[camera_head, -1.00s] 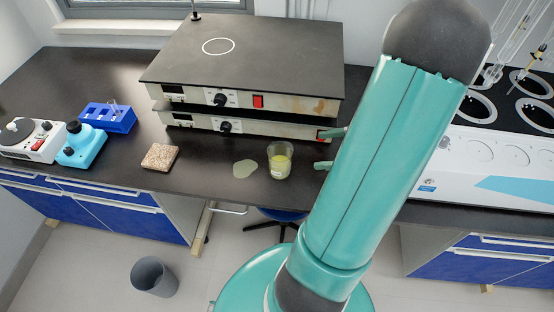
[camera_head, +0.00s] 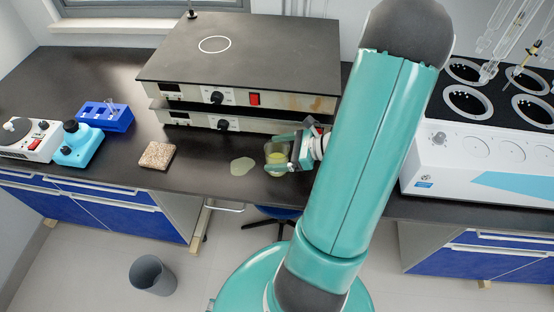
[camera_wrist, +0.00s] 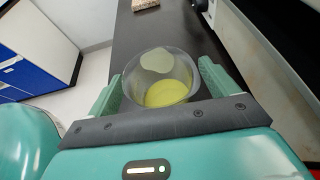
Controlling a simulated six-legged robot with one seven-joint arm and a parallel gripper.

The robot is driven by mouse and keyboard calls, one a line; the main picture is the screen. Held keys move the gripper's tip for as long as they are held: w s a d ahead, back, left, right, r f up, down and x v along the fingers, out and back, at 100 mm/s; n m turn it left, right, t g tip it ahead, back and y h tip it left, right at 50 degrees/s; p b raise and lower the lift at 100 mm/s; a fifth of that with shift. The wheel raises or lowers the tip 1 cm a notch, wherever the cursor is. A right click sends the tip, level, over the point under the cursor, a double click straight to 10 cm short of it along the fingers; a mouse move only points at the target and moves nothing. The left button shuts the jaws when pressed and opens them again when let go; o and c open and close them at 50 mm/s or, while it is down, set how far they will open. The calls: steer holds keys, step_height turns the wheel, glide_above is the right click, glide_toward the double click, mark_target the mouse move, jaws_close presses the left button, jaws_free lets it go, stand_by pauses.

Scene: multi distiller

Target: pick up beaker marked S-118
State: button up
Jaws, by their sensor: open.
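A clear beaker (camera_head: 278,158) with yellow liquid stands upright on the dark bench near its front edge. It also shows in the wrist view (camera_wrist: 161,78). Its marking is not readable in these frames. My gripper (camera_head: 284,152) is open around the beaker, with one finger on each side. In the wrist view my gripper's two green fingers (camera_wrist: 160,88) flank the glass; I cannot tell whether they touch it.
A pale puddle (camera_head: 242,166) lies left of the beaker. Stacked hot plates (camera_head: 250,75) stand close behind. A speckled tile (camera_head: 157,155), a blue rack (camera_head: 105,117) and a white multi-well unit (camera_head: 480,160) are also on the bench. Bare bench lies left of the puddle.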

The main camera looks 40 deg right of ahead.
steer(key=c, duration=1.2)
steer(key=shift+r, duration=0.15)
